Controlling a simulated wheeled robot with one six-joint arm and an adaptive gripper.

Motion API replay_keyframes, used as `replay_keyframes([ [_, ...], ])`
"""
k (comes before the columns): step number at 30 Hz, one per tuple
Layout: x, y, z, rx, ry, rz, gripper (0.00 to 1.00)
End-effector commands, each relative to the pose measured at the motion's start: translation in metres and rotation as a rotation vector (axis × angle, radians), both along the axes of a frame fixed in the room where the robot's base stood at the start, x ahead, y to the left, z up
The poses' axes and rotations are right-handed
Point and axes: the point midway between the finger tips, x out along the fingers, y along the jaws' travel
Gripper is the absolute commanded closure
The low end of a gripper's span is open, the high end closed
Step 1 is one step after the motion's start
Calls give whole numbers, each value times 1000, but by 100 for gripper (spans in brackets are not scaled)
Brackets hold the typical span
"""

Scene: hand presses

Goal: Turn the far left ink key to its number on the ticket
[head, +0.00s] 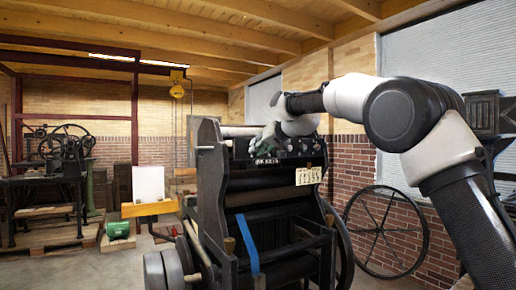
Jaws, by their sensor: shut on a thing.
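A dark hand press (275,190) stands in the middle of the head view. A row of small dark ink keys (305,146) runs along its upper front. A cream ticket (308,176) with rows of figures hangs on the right below the row; the figures are too small to read. My arm reaches in from the right over the press, and my gripper (266,142) is at the left end of the key row. It is shut on the far left ink key, which is mostly hidden by the gripper. The key's setting cannot be read.
A blue strap (247,243) hangs down the press front. A large spoked wheel (385,231) stands by the brick wall to the right. Some floor is clear at the lower left.

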Motion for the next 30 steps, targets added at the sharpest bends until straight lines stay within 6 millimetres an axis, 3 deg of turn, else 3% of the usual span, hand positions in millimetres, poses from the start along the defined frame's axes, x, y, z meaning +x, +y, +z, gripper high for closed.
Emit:
replay_keyframes([
  [10,1,-1,0,118,79,-1,100],
  [26,1,-1,0,136,92,-1,100],
  [27,1,-1,0,136,92,-1,72],
  [30,1,-1,0,136,91,-1,57],
])
